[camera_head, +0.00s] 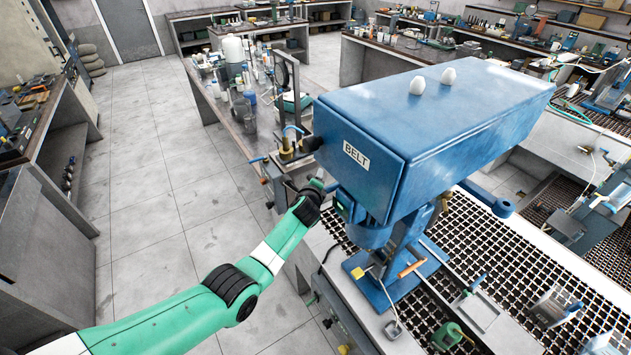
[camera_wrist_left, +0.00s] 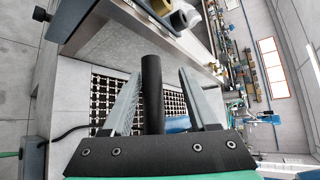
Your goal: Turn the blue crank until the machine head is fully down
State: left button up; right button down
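The blue machine head (camera_head: 430,120), labelled BELT, stands above a black grid on the bench. A blue arm with a rounded end (camera_head: 488,198) sticks out at its right side and looks like a crank; I cannot tell for sure. My left gripper (camera_head: 320,183) is beside the head's left side, far from that arm, and shows small here. In the left wrist view my left gripper (camera_wrist_left: 155,100) is open, with a black upright cylinder (camera_wrist_left: 152,95) between its fingers and gaps visible on both sides. I cannot tell what the cylinder belongs to. My right gripper is not in view.
A blue stand with an orange-handled part (camera_head: 411,269) is below the head. A brass fitting (camera_head: 287,148) is close to my left gripper. Open tiled floor (camera_head: 150,220) lies to the left.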

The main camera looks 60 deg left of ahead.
pick_arm(q)
jog(key=shift+s, duration=0.1)
jog(key=shift+s+d+r+p, duration=0.15)
jog(key=shift+d+r+p, duration=0.1)
jog(key=shift+p, duration=0.1)
jog(key=p+v, duration=0.3)
jog(key=v, duration=0.7)
jog(key=shift+s+d+p, duration=0.25)
jog(key=shift+s+p, duration=0.05)
